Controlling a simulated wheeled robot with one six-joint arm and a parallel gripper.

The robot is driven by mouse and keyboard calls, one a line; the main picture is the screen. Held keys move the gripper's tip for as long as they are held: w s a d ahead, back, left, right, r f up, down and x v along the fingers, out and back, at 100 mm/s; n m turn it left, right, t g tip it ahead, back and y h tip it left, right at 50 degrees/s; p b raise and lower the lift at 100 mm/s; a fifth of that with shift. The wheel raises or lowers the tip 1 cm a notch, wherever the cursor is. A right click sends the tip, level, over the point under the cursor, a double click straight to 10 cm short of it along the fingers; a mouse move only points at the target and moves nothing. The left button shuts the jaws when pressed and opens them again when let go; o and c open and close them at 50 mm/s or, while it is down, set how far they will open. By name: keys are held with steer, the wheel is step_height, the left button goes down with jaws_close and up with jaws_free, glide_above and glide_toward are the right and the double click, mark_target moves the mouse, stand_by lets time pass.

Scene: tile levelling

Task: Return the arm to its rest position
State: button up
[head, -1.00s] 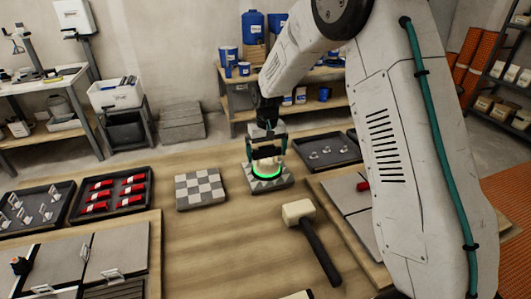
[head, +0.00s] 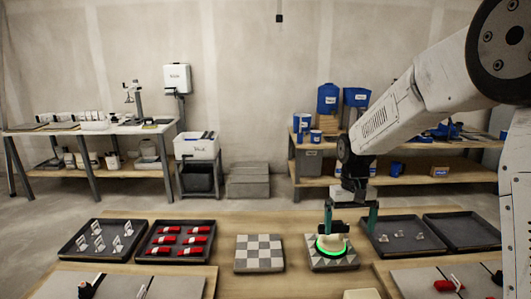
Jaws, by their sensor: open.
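My arm reaches in from the right in the head view. My gripper (head: 350,226) points down with its two teal fingers spread apart, and nothing shows held between them. Just below and in front of it, a cream rounded object with a glowing green ring (head: 332,245) sits on a tile with a triangle pattern (head: 318,264). The fingers appear close to the cream object; whether one touches it cannot be told.
A checkered tile (head: 259,254) lies to the left. Further left are trays with red pieces (head: 176,240) and with pale clips (head: 100,239). Dark trays (head: 462,231) lie right of the gripper. A pale mallet head (head: 362,294) shows at the bottom edge. Shelves (head: 300,168) stand behind.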

steer(key=s+r+t, duration=0.1)
steer(key=s+r, duration=0.3)
steer(key=s, duration=0.6)
steer(key=s+d+r+t, duration=0.1)
steer(key=s+r, duration=0.3)
steer(key=s, duration=0.7)
steer(key=s+d+r+t, duration=0.1)
steer(key=s+r, duration=0.3)
steer(key=s, duration=0.7)
steer(key=shift+d, duration=0.2)
